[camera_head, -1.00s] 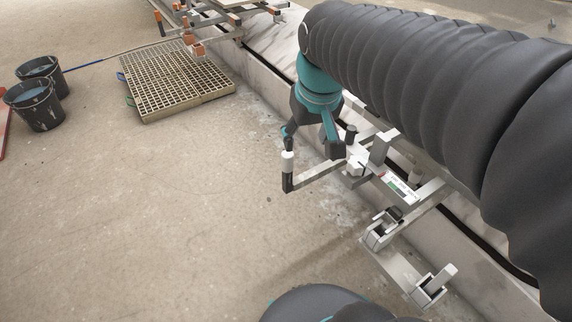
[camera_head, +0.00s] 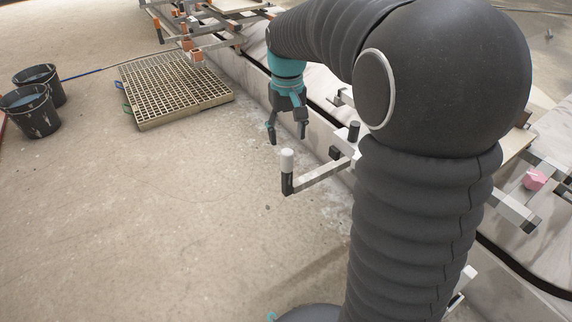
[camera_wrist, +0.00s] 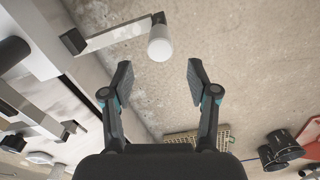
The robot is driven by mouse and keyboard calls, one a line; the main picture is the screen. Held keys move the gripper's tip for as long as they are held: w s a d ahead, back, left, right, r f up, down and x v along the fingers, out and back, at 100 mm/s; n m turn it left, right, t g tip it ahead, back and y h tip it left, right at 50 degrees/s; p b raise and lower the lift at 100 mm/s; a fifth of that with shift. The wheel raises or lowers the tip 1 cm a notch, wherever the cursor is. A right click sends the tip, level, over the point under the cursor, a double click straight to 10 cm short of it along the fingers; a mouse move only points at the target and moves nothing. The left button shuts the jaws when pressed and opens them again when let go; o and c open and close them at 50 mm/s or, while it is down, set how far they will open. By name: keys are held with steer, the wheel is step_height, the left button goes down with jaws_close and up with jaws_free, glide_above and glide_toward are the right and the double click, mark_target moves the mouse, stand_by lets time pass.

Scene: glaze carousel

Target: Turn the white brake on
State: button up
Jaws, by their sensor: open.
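The white brake is a metal crank arm (camera_head: 322,174) beside the long light trough, with an upright dark post and a white knob (camera_head: 288,160) at its free end. In the wrist view the white knob (camera_wrist: 160,44) is just beyond the fingertips, roughly centred between them but not enclosed. My gripper (camera_head: 287,138) is open and empty, pointing down a little behind the knob in the head view. In the wrist view its two fingers (camera_wrist: 159,75) stand wide apart. My arm hides most of the brake's mounting end.
A grated pallet (camera_head: 150,122) and black buckets (camera_head: 34,125) stand on the floor at left. More brackets with orange ends (camera_head: 187,44) are at the back. A pink knob (camera_head: 535,180) shows at right. The floor left of the brake is clear.

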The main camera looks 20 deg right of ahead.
mark_target(287, 163)
step_height(287, 163, down, 10)
steer(key=shift+f+b, duration=0.15)
steer(key=shift+b, duration=0.8)
jaws_close()
